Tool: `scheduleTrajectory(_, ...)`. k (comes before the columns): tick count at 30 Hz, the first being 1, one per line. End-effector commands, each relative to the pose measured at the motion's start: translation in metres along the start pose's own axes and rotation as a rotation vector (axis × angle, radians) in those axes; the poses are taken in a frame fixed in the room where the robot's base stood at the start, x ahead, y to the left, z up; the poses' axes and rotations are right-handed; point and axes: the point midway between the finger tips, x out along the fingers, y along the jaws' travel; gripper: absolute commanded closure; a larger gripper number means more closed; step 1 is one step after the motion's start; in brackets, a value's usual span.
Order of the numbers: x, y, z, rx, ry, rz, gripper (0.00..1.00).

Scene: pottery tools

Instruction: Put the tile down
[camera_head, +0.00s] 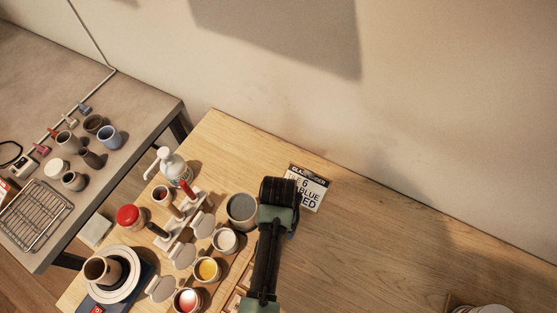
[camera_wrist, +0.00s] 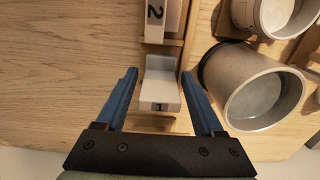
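A white L-shaped tile (camera_wrist: 160,92) marked "1" shows in the wrist view between the fingers of my gripper (camera_wrist: 159,74). The tile stands at the near end of a narrow wooden rack (camera_wrist: 172,48), beside a piece marked "2". My gripper's blue fingers are spread on either side of the tile, with a narrow gap visible at least on the left. In the head view my arm hides the tile, and only a little of a blue finger shows.
Two grey cylindrical pots (camera_wrist: 262,95) (camera_wrist: 275,15) stand close right of the rack. In the head view, glaze cups (camera_head: 207,269), a white bottle (camera_head: 172,165) and a banding wheel (camera_head: 112,280) crowd the table's left. A printed card (camera_head: 308,188) is at the wall. The table's right is mostly clear.

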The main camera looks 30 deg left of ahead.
Motion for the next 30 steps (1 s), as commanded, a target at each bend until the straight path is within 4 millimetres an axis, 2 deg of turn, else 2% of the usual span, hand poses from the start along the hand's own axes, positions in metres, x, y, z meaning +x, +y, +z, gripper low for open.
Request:
scheduleTrajectory(9, -0.001, 0.0, 0.0, 0.0, 0.0, 0.0, 0.21)
scheduleTrajectory(14, -0.011, 0.0, -0.001, 0.0, 0.002, -0.001, 0.21)
scheduleTrajectory(17, -0.026, 0.0, -0.001, 0.001, 0.005, -0.002, 0.21)
scheduleTrajectory(27, -0.096, 0.0, -0.001, 0.001, 0.005, -0.002, 0.21)
scheduleTrajectory(30, -0.11, 0.0, -0.001, 0.0, 0.003, -0.001, 0.21)
